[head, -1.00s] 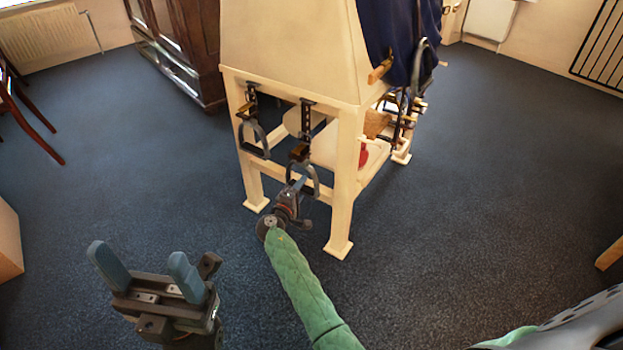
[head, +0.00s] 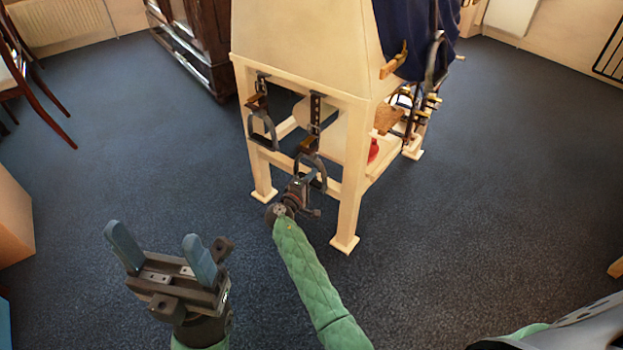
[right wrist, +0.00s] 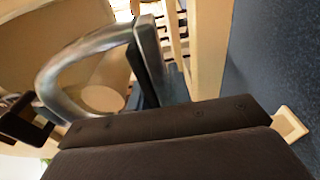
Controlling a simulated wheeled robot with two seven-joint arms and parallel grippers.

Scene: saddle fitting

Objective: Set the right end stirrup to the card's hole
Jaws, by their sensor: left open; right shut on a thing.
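Two metal stirrups hang on dark straps from the near rail of a cream wooden stand (head: 352,195). The left one (head: 262,128) hangs free. The right end stirrup (head: 321,172) hangs lower, on a dark strap (head: 315,108). My right gripper (head: 301,183) is shut on this stirrup, at its lower part. The right wrist view shows a curved metal arch of the stirrup (right wrist: 72,68) close up; the gripped spot is not clear there. My left gripper (head: 162,250) is open and empty, left of the stand. I cannot make out a card or the strap holes.
A blue cloth (head: 405,35) covers the stand's right side, with wooden pegs and hanging tack below. A dark cabinet (head: 200,45) stands behind on the left. A wooden box (head: 12,220) is at the left edge. The carpet around the stand is clear.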

